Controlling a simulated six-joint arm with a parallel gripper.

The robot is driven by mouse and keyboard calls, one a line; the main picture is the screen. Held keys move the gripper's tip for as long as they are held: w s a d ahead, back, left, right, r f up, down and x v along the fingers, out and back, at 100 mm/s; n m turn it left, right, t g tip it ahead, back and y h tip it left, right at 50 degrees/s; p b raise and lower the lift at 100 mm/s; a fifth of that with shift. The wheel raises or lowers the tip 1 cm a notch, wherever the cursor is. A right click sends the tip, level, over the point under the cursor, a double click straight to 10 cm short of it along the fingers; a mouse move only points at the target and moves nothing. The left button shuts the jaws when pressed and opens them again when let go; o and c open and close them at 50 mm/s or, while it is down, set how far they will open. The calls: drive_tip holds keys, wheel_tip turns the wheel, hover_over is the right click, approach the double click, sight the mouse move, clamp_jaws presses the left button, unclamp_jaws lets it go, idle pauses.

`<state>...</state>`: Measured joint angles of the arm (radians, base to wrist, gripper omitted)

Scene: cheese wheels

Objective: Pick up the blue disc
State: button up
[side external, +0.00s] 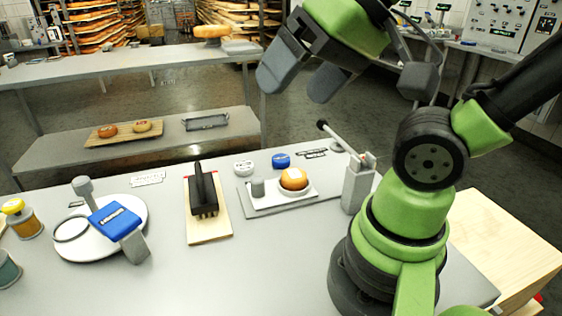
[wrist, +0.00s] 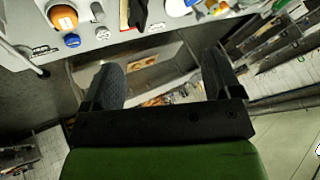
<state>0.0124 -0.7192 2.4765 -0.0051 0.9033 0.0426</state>
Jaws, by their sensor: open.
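The blue disc (side external: 281,160) is a small, short round piece lying on the grey table, behind the tray with the orange cheese wheel. It also shows in the wrist view (wrist: 72,40), near the table edge at the upper left. My gripper (side external: 294,92) is raised high above the back of the table, its two grey fingers apart with nothing between them. In the wrist view my gripper (wrist: 165,75) shows both fingers spread, and the disc lies to the left of them. The gripper is well apart from the disc.
A white disc (side external: 244,167) lies left of the blue one. A tray (side external: 262,207) holds an orange cheese wheel (side external: 294,179) and a grey cylinder. A lever device (side external: 357,185) stands to the right. A board (side external: 209,228) with a black tool is left.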

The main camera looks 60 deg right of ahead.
drive_tip(key=w+d+m+g+h, duration=0.2)
drive_tip(key=w+d+m, duration=0.4)
drive_tip(key=w+m, duration=0.35)
drive_tip(key=m+g, duration=0.5)
drive_tip(key=m, duration=1.9)
hover_over(282, 158)
wheel_tip(282, 158, down, 21)
drive_tip(key=f, duration=0.4)
drive_tip(key=shift+s+d+f, duration=0.15)
drive_tip(key=shift+s+d, duration=0.05)
drive_tip(key=f, duration=0.5)
drive_tip(key=shift+w+a+f, duration=0.1)
drive_tip(key=shift+a+f, duration=0.15)
drive_tip(key=shift+f, duration=0.05)
drive_tip(key=shift+c, duration=0.5)
drive_tip(key=c, duration=0.9)
